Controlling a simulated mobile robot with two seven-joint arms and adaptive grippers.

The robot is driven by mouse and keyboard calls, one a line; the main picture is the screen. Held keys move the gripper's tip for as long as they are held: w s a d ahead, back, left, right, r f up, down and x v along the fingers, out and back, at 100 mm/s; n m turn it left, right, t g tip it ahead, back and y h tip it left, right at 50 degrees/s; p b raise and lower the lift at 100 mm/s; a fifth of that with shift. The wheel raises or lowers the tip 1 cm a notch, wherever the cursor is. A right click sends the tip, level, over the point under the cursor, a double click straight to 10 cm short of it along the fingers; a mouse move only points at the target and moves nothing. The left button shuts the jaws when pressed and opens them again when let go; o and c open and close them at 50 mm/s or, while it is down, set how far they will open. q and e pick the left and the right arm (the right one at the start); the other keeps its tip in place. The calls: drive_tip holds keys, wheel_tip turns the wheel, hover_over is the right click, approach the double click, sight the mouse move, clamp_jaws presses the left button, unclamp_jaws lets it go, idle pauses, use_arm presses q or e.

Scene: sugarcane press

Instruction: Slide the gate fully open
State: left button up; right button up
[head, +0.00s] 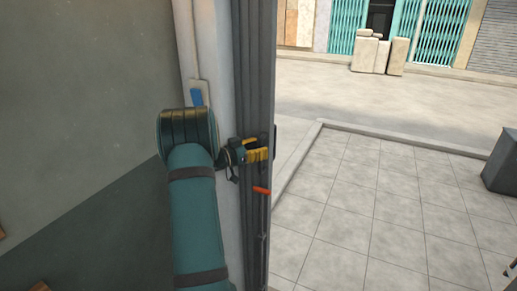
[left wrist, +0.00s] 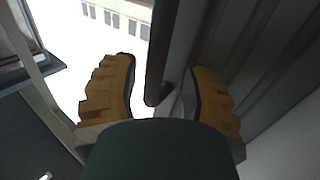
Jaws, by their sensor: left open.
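The gate (head: 256,60) is a dark grey folding panel, bunched into narrow upright pleats beside the pale wall post. In the left wrist view its pleated face (left wrist: 265,50) fills the right side. My left gripper (head: 259,154) is at the pleats, at mid-height, with yellow fingers. In the left wrist view the fingers of the left gripper (left wrist: 158,95) are spread apart. A dark upright bar, looking like the gate's handle (left wrist: 162,50), stands between them, with a visible gap to the left finger. Contact with the right finger is unclear. My right gripper is not in view.
A small orange-red lever (head: 262,190) sticks out below the gripper. A blue-and-white plate (head: 197,95) is on the post (head: 211,50). The tiled floor (head: 360,210) right of the gate is clear; a dark grey block (head: 500,165) stands at its right edge.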

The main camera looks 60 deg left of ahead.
use_arm(q)
drive_tip(key=s, duration=1.2)
drive_tip(key=shift+a, duration=0.2)
drive_tip(key=shift+f, duration=0.1)
